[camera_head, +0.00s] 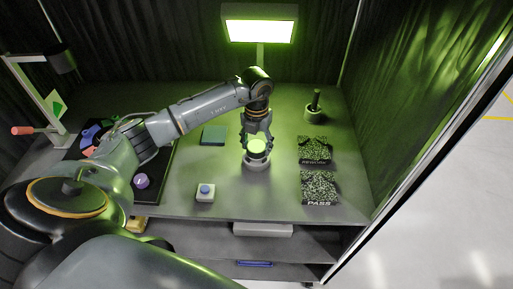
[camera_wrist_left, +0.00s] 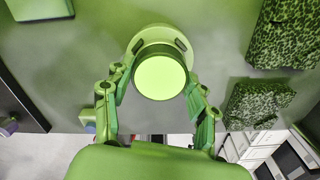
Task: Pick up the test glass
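The test glass appears to be the round, bright green-lit disc (camera_head: 257,146) at the middle of the table, over a pale round base (camera_head: 257,163). In the left wrist view the disc (camera_wrist_left: 160,77) fills the middle, with the pale ring of the base (camera_wrist_left: 158,35) behind it. My left gripper (camera_head: 258,143) reaches down from above, one finger on each side of the glass. In the left wrist view its fingers (camera_wrist_left: 160,66) flank the disc closely. Whether they touch it cannot be told. My right gripper is not in view.
Two dark speckled pads, one marked PASS (camera_head: 319,188), the other (camera_head: 314,150) behind it, lie to the right. A round holder with a dark upright handle (camera_head: 314,107) stands farther back. A blue-topped button box (camera_head: 205,192) and a green square block (camera_head: 213,135) are to the left.

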